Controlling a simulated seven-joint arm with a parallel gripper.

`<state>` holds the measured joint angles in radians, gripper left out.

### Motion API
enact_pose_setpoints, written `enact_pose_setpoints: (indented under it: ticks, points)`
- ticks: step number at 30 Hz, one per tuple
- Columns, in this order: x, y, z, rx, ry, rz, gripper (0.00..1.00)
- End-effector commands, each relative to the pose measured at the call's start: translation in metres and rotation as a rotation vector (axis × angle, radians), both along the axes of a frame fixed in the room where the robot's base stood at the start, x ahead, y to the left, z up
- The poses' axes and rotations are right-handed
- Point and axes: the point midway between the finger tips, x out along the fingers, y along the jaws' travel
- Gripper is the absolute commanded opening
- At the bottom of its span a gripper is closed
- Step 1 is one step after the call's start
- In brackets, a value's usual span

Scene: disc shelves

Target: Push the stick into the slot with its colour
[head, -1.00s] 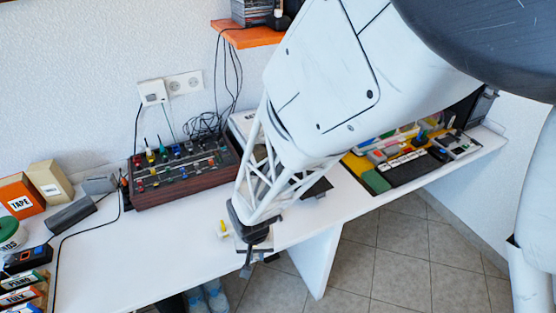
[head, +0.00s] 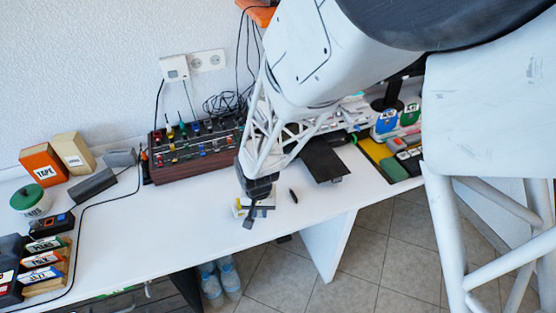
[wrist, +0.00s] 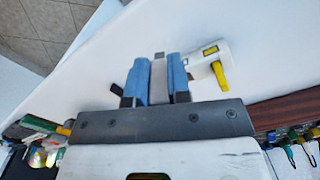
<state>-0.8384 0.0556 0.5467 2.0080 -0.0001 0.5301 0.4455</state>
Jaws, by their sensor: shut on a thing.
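My gripper (head: 255,212) hangs low over the front part of the white table, pointing down. In the wrist view its two blue-padded fingers (wrist: 157,80) are shut on a narrow grey piece (wrist: 158,72), which fills the gap between them. I cannot tell this piece's full shape. A small white object with yellow parts (wrist: 221,76) lies right beside the fingers. In the head view this white and yellow object (head: 237,209) is partly hidden behind my gripper. A small black piece (head: 293,195) lies on the table to the right. No slot colours can be read clearly.
A wood-sided box with several coloured levers (head: 185,150) stands at the back. A flat black panel (head: 322,160) lies to the right. Boxes (head: 45,165) and coloured labelled cases (head: 42,262) stand at the left. The table's front edge is close to my gripper.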

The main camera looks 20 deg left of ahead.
Motion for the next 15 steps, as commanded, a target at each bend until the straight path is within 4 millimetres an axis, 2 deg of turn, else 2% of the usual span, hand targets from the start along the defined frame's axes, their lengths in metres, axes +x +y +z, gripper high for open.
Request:
enact_pose_setpoints:
  ticks: [9,15]
  points:
    - [0.033,0.035,-0.006,-0.002,0.001,0.000,0.00]
    - [0.048,0.051,-0.007,-0.001,0.001,0.000,0.00]
